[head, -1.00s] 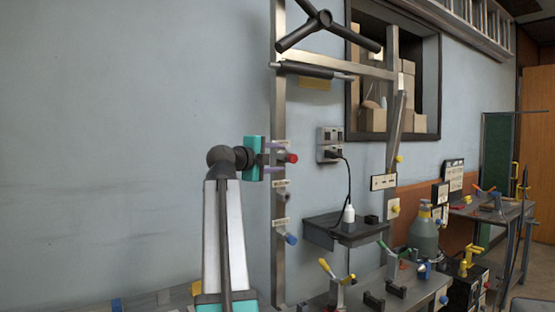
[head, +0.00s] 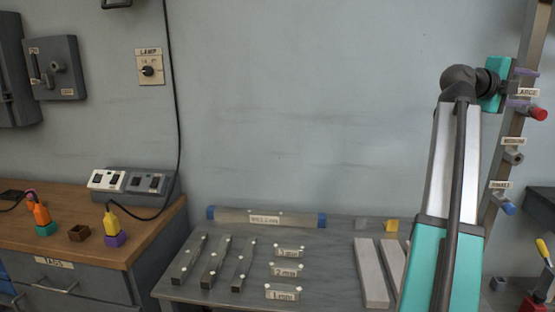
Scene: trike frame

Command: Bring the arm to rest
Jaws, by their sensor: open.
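My gripper (head: 524,88) is at the upper right of the head view, at the end of my raised grey and teal arm. Its two purple fingers are apart, with nothing seen between them. It is beside the metal upright (head: 520,130), at the height of the label "LARGE" (head: 529,92). A red-ended peg (head: 538,114) sticks out just below and right of the fingers. I cannot tell whether the fingers touch the upright or peg.
Lower pegs, one grey (head: 513,158) and one blue-ended (head: 508,208), stick out of the upright. A grey bench (head: 215,296) with bars and labelled blocks stands below. A wooden-topped cabinet (head: 140,246) is at left.

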